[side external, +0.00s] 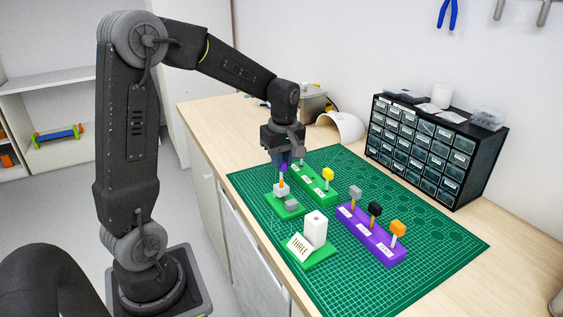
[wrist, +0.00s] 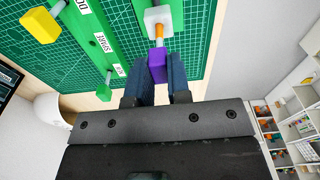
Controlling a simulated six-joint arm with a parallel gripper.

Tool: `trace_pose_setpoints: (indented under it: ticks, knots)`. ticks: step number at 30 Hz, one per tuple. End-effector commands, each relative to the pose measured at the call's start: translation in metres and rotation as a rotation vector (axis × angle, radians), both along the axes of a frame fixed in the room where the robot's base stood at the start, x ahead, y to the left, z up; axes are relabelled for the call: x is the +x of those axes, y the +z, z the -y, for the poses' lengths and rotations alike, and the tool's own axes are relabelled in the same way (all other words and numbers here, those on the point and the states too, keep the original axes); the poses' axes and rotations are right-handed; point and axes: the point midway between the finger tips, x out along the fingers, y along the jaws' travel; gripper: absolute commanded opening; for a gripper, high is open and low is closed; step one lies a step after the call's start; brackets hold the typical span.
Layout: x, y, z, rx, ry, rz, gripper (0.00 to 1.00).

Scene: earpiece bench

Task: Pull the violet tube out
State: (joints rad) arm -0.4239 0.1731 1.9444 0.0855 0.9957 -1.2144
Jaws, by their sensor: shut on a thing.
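The violet tube's cube-shaped violet top (side external: 284,168) is between my gripper's fingers and also shows in the wrist view (wrist: 157,68). My gripper (side external: 285,162) is shut on this top from above; its blue fingers (wrist: 159,80) press on both sides. An orange and whitish stem (wrist: 159,34) runs from the violet top to a pale grey block (side external: 281,190), which also shows in the wrist view (wrist: 158,17). The stem's end meets this block; I cannot tell how deep it sits.
Close behind is a green rack (side external: 318,188) with a yellow-topped tube (side external: 328,174) and a green-topped one (wrist: 103,92). A violet rack (side external: 375,240) holds grey, black and orange tops at right. A white block (side external: 316,230) stands in front. The mat's right side (side external: 435,235) is clear.

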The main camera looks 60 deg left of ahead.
Motion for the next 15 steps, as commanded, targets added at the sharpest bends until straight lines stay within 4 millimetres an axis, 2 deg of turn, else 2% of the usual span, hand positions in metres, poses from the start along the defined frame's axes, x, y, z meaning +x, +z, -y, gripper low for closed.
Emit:
trace_pose_setpoints:
  ticks: [15]
  knots:
    - [0.0,0.013,0.0,0.0,0.0,0.001,0.0]
